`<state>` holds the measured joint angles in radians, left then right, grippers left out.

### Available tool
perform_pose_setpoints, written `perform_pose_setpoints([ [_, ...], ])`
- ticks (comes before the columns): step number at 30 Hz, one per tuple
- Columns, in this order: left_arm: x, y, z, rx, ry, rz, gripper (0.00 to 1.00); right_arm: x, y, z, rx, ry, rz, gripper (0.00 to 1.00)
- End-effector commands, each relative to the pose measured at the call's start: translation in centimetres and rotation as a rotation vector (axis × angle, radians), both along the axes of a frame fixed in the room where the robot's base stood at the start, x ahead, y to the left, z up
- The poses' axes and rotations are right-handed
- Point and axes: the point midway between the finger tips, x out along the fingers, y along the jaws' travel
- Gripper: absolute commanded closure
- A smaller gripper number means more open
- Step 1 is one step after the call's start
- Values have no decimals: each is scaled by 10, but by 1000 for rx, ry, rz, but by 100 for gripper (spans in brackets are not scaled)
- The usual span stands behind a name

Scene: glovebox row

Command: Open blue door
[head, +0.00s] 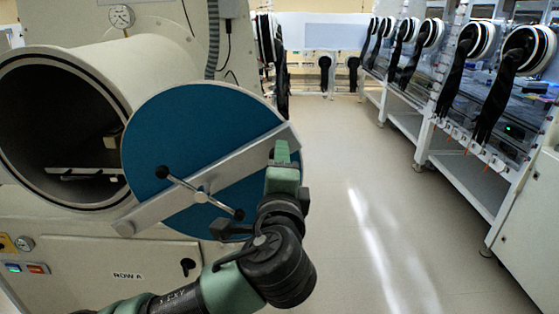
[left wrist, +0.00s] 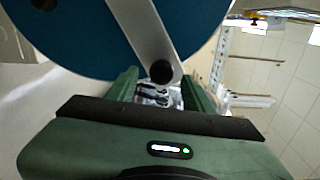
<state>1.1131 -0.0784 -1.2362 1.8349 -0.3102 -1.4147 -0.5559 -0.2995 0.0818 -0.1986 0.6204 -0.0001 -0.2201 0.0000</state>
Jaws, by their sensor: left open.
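The round blue door (head: 185,125) stands swung out from the round chamber opening (head: 60,125), leaving a wide gap at its left through which the dark interior shows. A grey bar (head: 150,210) crosses the door, with a black-ended handle (head: 201,196) at its middle. My left gripper (head: 283,152) is at the right end of the bar, at the door's right edge. In the left wrist view the open left gripper (left wrist: 160,90) has its fingers either side of the bar's end, near a dark round piece (left wrist: 161,72). Contact cannot be told. My right gripper is not in view.
A row of gloveboxes (head: 460,80) with hanging black gloves lines the right side. Another white unit (head: 320,35) stands at the far end. The aisle floor (head: 370,200) between is clear. A rack shows inside the chamber (head: 85,172).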

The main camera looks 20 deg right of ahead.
Motion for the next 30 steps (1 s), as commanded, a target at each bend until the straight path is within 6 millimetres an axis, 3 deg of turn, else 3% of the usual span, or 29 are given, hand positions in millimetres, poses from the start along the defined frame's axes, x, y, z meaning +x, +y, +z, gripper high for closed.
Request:
perform_pose_setpoints([
  [3, -19, 7, -2, -2, 1, -3, 48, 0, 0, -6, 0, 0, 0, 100],
  [9, -35, 13, -1, 0, 1, 0, 48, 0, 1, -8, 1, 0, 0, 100],
  [23, -36, 14, -1, -1, 3, 0, 48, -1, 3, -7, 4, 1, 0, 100],
  [26, -35, 19, -10, -29, 45, 4, 48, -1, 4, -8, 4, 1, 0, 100],
  [30, -29, 44, -50, -169, 231, 36, 48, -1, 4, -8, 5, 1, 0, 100],
])
